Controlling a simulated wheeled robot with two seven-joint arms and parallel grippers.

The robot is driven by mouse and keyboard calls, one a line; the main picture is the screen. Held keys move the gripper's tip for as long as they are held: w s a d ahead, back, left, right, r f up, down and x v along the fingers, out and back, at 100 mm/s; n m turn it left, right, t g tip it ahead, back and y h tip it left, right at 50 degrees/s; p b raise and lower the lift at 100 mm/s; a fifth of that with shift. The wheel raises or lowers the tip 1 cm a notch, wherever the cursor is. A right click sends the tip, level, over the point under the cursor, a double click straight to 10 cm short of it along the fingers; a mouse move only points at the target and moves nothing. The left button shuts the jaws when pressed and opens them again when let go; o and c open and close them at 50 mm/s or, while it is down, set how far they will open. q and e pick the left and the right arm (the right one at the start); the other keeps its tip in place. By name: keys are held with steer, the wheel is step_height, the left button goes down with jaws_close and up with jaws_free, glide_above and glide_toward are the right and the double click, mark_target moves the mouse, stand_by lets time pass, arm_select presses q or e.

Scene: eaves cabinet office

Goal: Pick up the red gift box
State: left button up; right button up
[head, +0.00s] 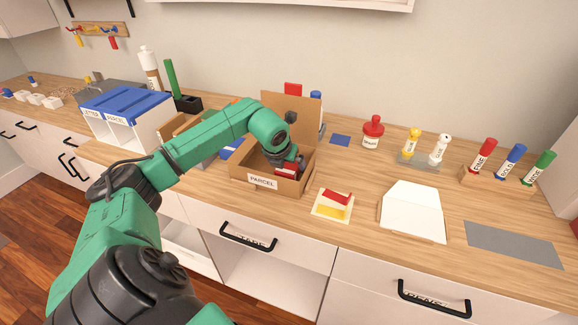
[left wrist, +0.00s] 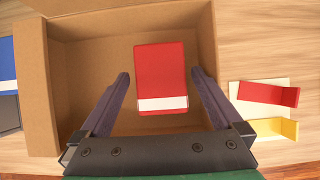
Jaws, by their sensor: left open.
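The red gift box (left wrist: 162,70), with a white band along its near edge, lies inside the open cardboard carton marked PARCEL (left wrist: 38,95). In the head view a bit of the red box (head: 287,170) shows below my left gripper (head: 288,163), which reaches down into the carton (head: 262,182). In the left wrist view the fingers of my left gripper (left wrist: 161,76) are open, one on each side of the red box, with a gap on both sides. My right gripper is not in view.
A pale card with a red and a yellow piece (head: 333,204) lies just right of the carton. The carton's raised flap (head: 305,108) stands behind my gripper. A blue-topped sorter (head: 125,103) is at left.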

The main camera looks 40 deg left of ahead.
arm_select(q)
steer(key=shift+w+a+f, duration=0.1)
steer(key=shift+w+f, duration=0.3)
steer(key=shift+f, duration=0.2)
steer(key=shift+r, duration=0.1)
steer(key=c, duration=1.4)
